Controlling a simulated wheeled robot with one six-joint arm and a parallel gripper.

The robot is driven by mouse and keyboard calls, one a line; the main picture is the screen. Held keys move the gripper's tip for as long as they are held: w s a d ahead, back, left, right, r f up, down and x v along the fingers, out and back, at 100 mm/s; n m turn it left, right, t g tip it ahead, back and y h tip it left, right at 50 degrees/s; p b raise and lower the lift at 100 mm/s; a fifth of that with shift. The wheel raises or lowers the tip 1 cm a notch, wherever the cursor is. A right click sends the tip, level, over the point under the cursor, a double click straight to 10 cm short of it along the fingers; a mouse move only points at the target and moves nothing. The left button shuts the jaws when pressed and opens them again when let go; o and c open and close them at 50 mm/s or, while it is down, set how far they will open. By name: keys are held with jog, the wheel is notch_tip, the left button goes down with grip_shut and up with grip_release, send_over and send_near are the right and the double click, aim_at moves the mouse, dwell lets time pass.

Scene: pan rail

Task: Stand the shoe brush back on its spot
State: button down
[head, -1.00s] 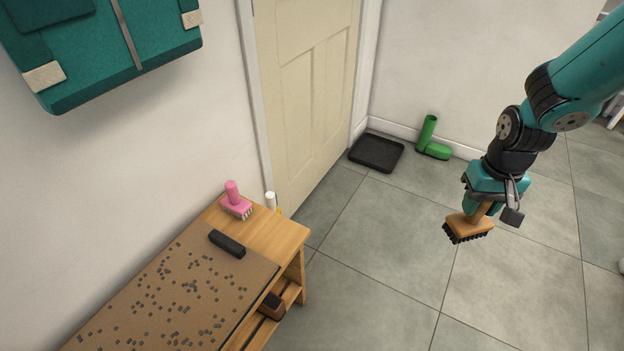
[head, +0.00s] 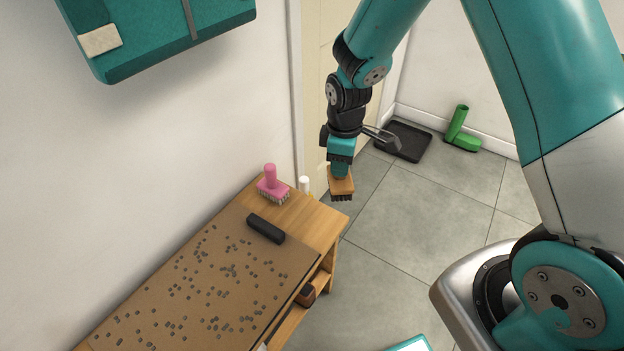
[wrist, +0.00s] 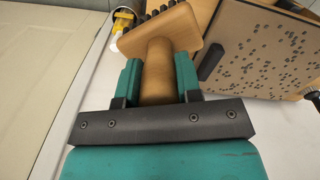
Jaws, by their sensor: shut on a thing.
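The shoe brush (head: 341,188) has a brown wooden block, a wooden handle and dark bristles pointing down. My gripper (head: 341,168) is shut on its handle and holds it in the air near the right end of the wooden bench (head: 318,222). In the wrist view the round handle of the brush (wrist: 158,48) sits between the two teal fingers of my gripper (wrist: 158,78). Part of the bristle row shows beyond the block. A pink brush (head: 272,187) stands on the bench's far end, bristles down. No marked spot for the brush is clear.
Bare bench shows right of the bar.

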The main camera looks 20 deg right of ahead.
jog(key=w+a+f+n+b, duration=0.1)
jog(key=a+f+n, duration=0.3)
jog(key=n, duration=0.6)
jog(key=shift+w+a+f, duration=0.3)
jog(key=shift+a+f, duration=0.05)
jog(key=shift+a, duration=0.25)
notch_tip(320, 180, down, 6)
jog(key=b, duration=0.3)
jog(key=shift+b, duration=0.3)
jog(key=shift+f+b, duration=0.4)
jog(key=shift+f, duration=0.65)
jog(key=c, duration=0.7)
grip_release()
